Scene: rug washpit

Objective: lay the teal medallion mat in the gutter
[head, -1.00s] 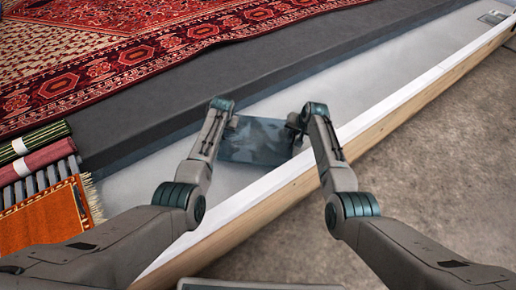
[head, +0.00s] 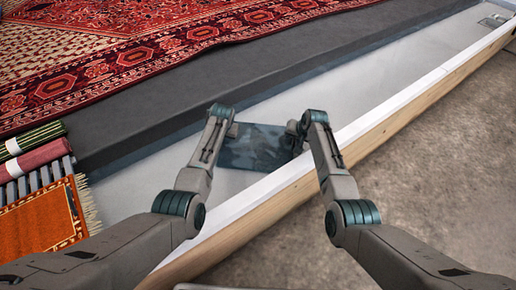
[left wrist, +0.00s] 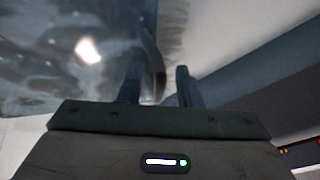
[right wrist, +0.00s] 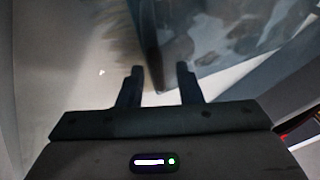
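The teal medallion mat (head: 255,147) is spread between my two grippers, over the pale gutter (head: 150,185). I cannot tell whether all of it touches the gutter floor. Its glossy teal surface fills the upper left of the left wrist view (left wrist: 65,60), and it shows at the upper right of the right wrist view (right wrist: 205,40). My left gripper (left wrist: 158,80) is at the mat's left end, fingers apart, with the mat's edge beside the left finger. My right gripper (right wrist: 160,78) is at its right end, fingers apart, with a mat corner between or under them.
A white-topped wooden curb (head: 270,190) bounds the gutter on the near side, and a dark step (head: 140,125) on the far side. A large red rug (head: 110,70) lies beyond. Rolled rugs (head: 35,150) and an orange rug (head: 40,218) are at left. The gutter is clear toward the upper right.

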